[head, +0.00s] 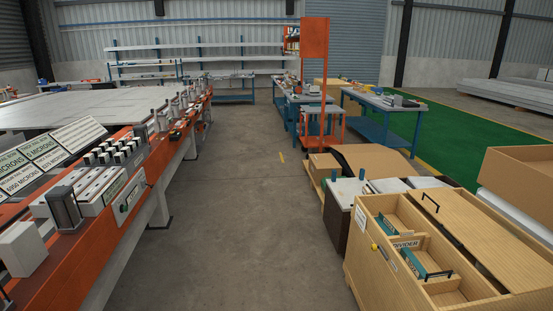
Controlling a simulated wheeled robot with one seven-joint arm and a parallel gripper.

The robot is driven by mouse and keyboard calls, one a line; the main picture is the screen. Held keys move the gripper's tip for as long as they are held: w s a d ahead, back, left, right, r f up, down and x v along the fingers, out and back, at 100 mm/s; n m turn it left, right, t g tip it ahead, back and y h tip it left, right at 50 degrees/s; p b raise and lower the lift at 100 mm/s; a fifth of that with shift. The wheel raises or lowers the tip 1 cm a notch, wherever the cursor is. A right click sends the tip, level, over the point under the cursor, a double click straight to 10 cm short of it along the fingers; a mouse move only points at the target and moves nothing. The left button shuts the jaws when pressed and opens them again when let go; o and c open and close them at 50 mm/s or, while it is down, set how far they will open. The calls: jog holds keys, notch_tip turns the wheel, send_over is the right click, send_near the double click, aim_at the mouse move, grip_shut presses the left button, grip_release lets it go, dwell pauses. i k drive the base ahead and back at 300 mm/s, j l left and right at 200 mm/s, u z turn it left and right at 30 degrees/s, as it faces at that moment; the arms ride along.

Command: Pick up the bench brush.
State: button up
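I cannot make out a bench brush for certain in the head view. Small items lie on the blue workbench at the right (385,103), too small to name. More small items sit on the blue bench behind the orange stand (303,97), also unclear. My gripper is not in view.
The long panel jig (120,225) with its orange rail runs along the left. An open wooden crate with dividers (362,262) stands at the right front, cardboard boxes beyond it. An orange stand (314,38) rises behind. The concrete aisle (245,200) between is clear.

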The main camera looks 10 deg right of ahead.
aim_at(365, 190)
jog(key=i, duration=0.95)
jog(key=i+l+z, duration=0.1)
jog(key=i, duration=1.8)
jog(key=i+j+z, duration=0.1)
jog(key=i, duration=0.85)
jog(key=i+j+z, duration=0.1)
jog(key=i, duration=0.85)
jog(key=i+l+z, duration=0.35)
jog(key=i, duration=0.15)
jog(key=i+l+z, duration=0.1)
jog(key=i+z, duration=0.25)
jog(key=i, duration=0.1)
